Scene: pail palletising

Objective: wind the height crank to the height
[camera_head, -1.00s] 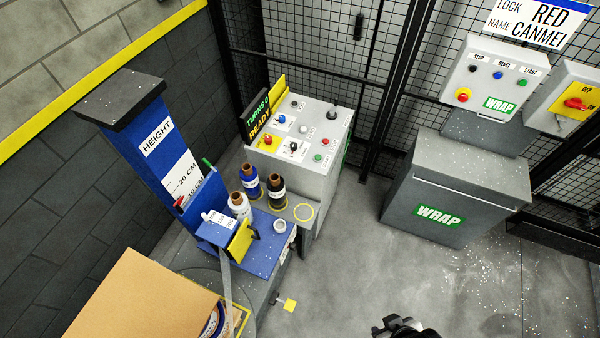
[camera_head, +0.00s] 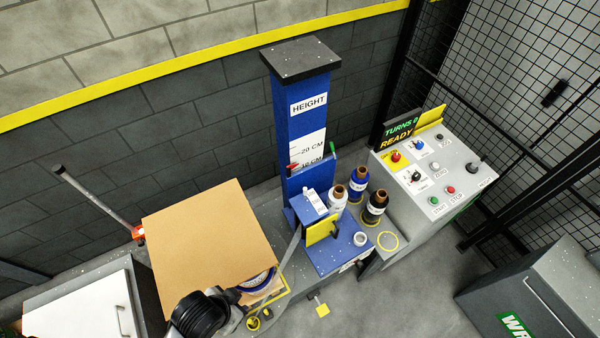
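The blue height column (camera_head: 295,130) stands behind the wrapping unit, labelled HEIGHT, with a scale marked 20 CM and 10 CM. A red pointer (camera_head: 293,167) sits near the 10 CM mark. A black handle (camera_head: 335,231) shows beside a yellow plate (camera_head: 319,232) on the blue carriage; I cannot tell whether it is the height crank. A dark rounded part of my arm, seemingly the left, shows at the bottom left in front of the carton; its fingers cannot be made out. My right gripper is not in view.
A brown carton (camera_head: 210,235) stands left of the unit. Film rolls, including a white one (camera_head: 338,198), stand beside the column. A control panel (camera_head: 437,170) with a TURNS display is to the right. A white-lidded box (camera_head: 85,305) is at lower left.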

